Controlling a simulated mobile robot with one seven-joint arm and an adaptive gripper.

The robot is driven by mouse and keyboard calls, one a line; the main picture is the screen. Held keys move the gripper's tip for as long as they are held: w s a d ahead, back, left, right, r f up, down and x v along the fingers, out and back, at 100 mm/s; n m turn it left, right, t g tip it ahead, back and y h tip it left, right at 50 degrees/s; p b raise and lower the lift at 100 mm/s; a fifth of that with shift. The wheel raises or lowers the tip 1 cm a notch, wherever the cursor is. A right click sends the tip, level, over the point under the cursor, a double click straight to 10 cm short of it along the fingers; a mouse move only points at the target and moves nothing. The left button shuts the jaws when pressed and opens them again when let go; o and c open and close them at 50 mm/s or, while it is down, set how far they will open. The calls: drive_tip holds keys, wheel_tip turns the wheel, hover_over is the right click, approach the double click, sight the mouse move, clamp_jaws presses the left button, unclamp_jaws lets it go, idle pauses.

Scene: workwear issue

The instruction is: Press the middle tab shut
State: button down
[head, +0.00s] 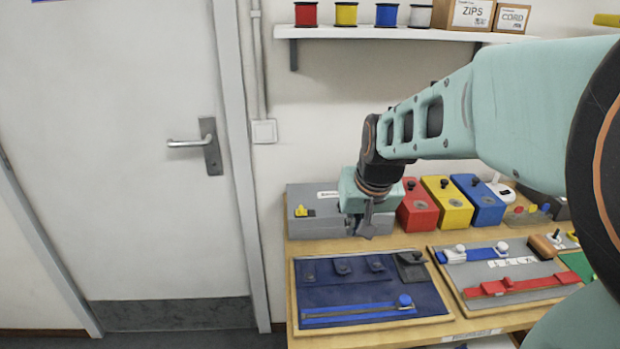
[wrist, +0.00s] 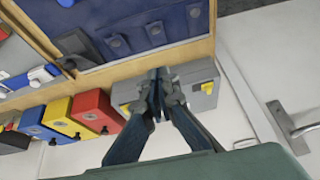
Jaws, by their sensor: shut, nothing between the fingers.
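A dark blue fabric panel (head: 430,302) lies on the wooden table, and it also shows at the top of the wrist view (wrist: 175,48). Three small flap tabs with round snaps run along its far side. The middle tab (head: 342,267) lies between the left tab (head: 309,270) and the right tab (head: 376,263); it also appears in the wrist view (wrist: 154,29). Whether its snap is closed is too small to tell. My gripper (head: 366,228) is shut and empty, beyond the panel, in front of the grey box (head: 312,218). It is apart from the tabs.
A dark grey flap (head: 411,265) is at the panel's far right corner, and a blue strap (head: 350,315) crosses its near part. Red (head: 418,207), yellow (head: 447,202) and blue (head: 478,200) boxes stand behind. A second board (head: 520,268) lies to the right.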

hover_over(343, 265)
drive_tip(key=f, duration=0.9)
drive_tip(key=shift+s+f+b, duration=0.1)
drive_tip(key=shift+s+b, duration=0.2)
drive_tip(key=shift+s, duration=0.1)
drive_tip(key=shift+s+f, duration=0.2)
drive_tip(key=shift+f, duration=0.4)
drive_tip(key=shift+s+f, duration=0.2)
drive_tip(key=shift+f, duration=0.4)
drive_tip(key=shift+s+f, duration=0.2)
drive_tip(key=shift+f, duration=0.4)
